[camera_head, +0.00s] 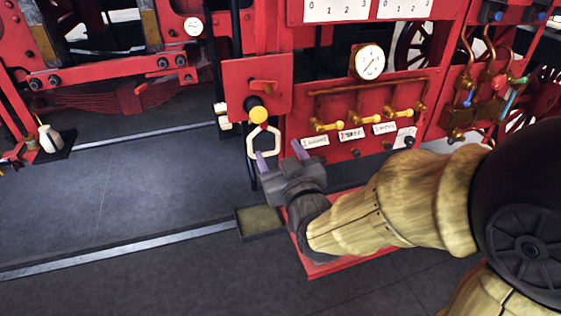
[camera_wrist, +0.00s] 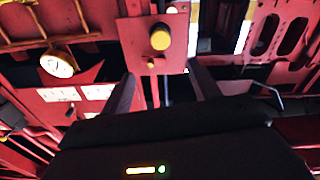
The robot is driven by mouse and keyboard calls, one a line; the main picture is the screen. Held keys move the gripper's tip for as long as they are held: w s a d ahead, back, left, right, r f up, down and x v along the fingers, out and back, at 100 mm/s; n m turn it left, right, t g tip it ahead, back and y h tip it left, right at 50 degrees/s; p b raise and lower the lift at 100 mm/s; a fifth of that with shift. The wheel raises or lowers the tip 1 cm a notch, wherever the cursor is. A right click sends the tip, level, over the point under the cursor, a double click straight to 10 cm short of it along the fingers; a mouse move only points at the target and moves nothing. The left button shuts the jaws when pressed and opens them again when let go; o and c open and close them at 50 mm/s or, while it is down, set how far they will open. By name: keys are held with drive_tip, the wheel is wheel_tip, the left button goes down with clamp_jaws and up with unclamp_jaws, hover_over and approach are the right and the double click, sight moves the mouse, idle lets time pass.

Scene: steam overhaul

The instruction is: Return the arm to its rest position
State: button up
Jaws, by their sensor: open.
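My gripper (camera_head: 281,155) is open, with its two purple-grey fingers apart and pointing up toward the red panel. Nothing shows held between them. The fingers also show in the wrist view (camera_wrist: 162,80), one at each side, below a yellow knob. My arm reaches in from the right edge of the head view, bent, in a tan padded sleeve. A pale hexagonal ring (camera_head: 250,145) hangs below the yellow-ended black knob (camera_head: 257,110), close to the left finger in the head view. I cannot tell whether they touch.
A red panel carries a round gauge (camera_head: 370,62) and several brass valves (camera_head: 355,118) above my forearm. Copper pipes with coloured handles (camera_head: 490,85) stand at the right. A small tray (camera_head: 259,222) lies below my gripper. The dark floor (camera_head: 130,205) at left is mostly clear.

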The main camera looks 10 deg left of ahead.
idle(0.5)
drive_tip(key=d+f+m+g+h, duration=0.3)
drive_tip(key=d+f+g+h, duration=0.3)
drive_tip(key=d+f, duration=0.6)
drive_tip(key=s+d+f+m+g+h, duration=0.2)
drive_tip(key=s+d+f+m+g, duration=0.2)
drive_tip(key=s+d, duration=0.7)
wheel_tip(320, 180, down, 2)
drive_tip(key=g, duration=0.3)
drive_tip(key=shift+f, duration=0.15)
drive_tip(key=shift+d, duration=0.1)
drive_tip(key=shift+c, duration=0.4)
